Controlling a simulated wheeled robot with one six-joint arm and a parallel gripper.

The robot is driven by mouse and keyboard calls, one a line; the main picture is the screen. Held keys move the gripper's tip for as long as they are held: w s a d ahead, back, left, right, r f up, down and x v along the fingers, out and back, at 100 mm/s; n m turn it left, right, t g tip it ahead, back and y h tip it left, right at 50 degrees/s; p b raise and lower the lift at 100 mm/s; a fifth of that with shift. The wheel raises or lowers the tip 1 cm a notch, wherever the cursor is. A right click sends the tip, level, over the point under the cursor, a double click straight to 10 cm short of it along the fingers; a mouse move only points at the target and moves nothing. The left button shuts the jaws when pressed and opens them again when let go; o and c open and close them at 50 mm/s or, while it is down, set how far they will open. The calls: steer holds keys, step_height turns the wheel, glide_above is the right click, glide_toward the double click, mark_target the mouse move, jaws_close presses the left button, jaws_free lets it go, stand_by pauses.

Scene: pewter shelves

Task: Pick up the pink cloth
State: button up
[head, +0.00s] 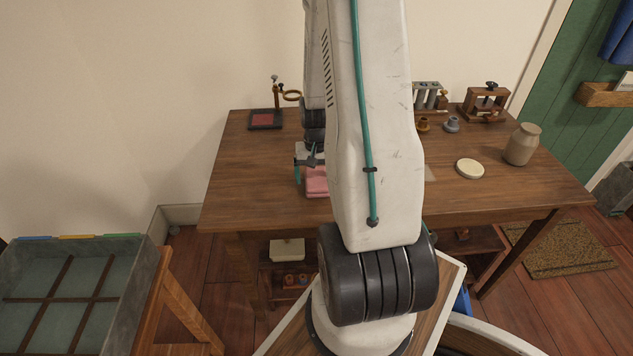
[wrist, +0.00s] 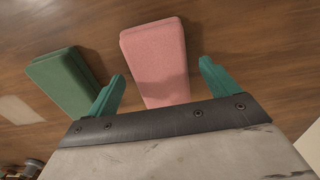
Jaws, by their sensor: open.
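The pink cloth (wrist: 155,58) is a folded, flat pad lying on the wooden table. In the head view the pink cloth (head: 316,181) shows in part to the left of my arm, which hides the rest. My gripper (wrist: 162,85) is open, and its two teal fingers stand apart. In the wrist view the cloth's near end lies between the fingers, and no contact is visible. In the head view my gripper (head: 304,165) is small and partly hidden, just above and beside the cloth.
A folded green cloth (wrist: 64,83) lies left of the pink one, close to the left finger. A jar (head: 522,144) and a round cream lid (head: 470,169) stand at the table's right. A small stand (head: 265,119) is at the back left. The table's front left is clear.

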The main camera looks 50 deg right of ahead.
mark_target(316, 177)
steer(key=shift+f, duration=0.2)
steer(key=c, duration=1.1)
steer(key=shift+o, duration=0.2)
steer(key=shift+r, duration=0.15)
step_height(316, 177, up, 10)
steer(key=shift+o, duration=0.9)
steer(key=shift+c, duration=0.5)
